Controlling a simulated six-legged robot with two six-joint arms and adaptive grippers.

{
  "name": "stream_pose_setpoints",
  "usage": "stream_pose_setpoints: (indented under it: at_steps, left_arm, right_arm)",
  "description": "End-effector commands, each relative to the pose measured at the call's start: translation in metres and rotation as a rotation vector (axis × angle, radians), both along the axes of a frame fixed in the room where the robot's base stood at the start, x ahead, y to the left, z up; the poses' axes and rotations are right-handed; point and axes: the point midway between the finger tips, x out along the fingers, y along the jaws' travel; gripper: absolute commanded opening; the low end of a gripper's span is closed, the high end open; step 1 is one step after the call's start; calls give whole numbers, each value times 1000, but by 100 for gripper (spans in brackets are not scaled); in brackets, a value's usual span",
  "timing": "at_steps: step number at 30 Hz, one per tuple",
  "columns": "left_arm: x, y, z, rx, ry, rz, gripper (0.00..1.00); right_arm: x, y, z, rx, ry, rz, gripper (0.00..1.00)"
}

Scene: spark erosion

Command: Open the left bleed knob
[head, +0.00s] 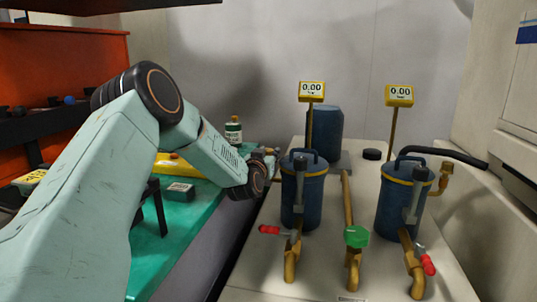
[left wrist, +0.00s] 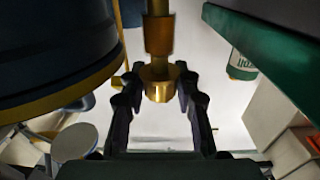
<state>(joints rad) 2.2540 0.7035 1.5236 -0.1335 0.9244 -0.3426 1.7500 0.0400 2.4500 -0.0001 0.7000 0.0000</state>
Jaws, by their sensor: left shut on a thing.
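The left blue filter canister (head: 302,195) has a yellow band near its top and a handle on its lid. My left gripper (head: 268,162) is at the canister's left side, near the top. In the left wrist view the brass bleed knob (left wrist: 158,92) is on a brass stem between the two dark fingers of my left gripper (left wrist: 159,98). The fingers are shut on it from both sides. In the head view the knob is hidden by the gripper. The canister (left wrist: 50,50) fills the upper left of the wrist view. My right gripper is not in view.
The right blue canister (head: 402,205) has a brass fitting (head: 445,178). Yellow gauges (head: 312,90) read 0.00. Red-handled valves (head: 269,230) and a green knob (head: 356,236) are at the front. A green-topped bench (head: 185,235) with a bottle (head: 233,130) stands left, across a gap.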

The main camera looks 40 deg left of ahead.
Motion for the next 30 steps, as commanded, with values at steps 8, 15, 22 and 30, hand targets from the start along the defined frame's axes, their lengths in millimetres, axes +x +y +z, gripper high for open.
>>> stream_pose_setpoints:
  at_steps: [8,15,22,30]
  left_arm:
    - [2,-1,2,2,1,84,0]
    - [2,-1,3,5,-1,215,0]
    - [1,0,3,4,-4,335,0]
    - [0,0,2,0,-3,396,0]
  right_arm:
    - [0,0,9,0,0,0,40]
    - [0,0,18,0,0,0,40]
    - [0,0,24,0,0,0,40]
    - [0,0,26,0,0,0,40]
